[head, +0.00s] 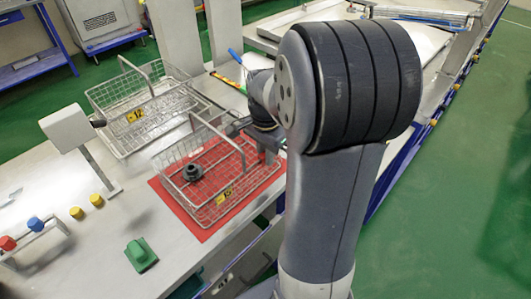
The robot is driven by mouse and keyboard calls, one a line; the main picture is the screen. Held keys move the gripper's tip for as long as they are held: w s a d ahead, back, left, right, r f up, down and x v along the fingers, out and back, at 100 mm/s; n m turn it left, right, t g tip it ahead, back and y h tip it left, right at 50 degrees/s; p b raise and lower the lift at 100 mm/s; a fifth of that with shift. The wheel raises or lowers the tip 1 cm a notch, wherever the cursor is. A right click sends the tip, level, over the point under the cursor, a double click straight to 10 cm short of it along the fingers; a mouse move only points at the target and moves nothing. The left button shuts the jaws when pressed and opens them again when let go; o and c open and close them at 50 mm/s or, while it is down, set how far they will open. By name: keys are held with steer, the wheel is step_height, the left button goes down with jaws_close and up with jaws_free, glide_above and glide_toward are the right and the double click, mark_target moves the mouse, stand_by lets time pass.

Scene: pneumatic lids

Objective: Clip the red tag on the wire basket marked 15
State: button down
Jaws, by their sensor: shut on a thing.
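The wire basket marked 15 (254,171) stands upright on a red mat (164,191), with its yellow label (224,196) on the near side and a raised handle across it. A dark round part (193,172) lies inside. My gripper (267,156) is at the basket's right rim, partly hidden behind my own arm. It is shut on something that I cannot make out. I cannot tell whether it touches the basket. No red tag shows clearly.
A second wire basket, marked 12 (93,100), stands behind to the left. A grey box on a post (68,127) is left of it. A green block (141,254) and red, blue and yellow knobs (35,224) are in front. Bare table (130,215) lies left of the mat.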

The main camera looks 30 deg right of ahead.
steer(key=shift+f, duration=0.2)
steer(key=c, duration=0.9)
jaws_free()
steer(key=shift+r, duration=0.15)
steer(key=shift+r+p, duration=2.95)
steer(key=shift+r, duration=0.5)
steer(key=shift+f, duration=0.2)
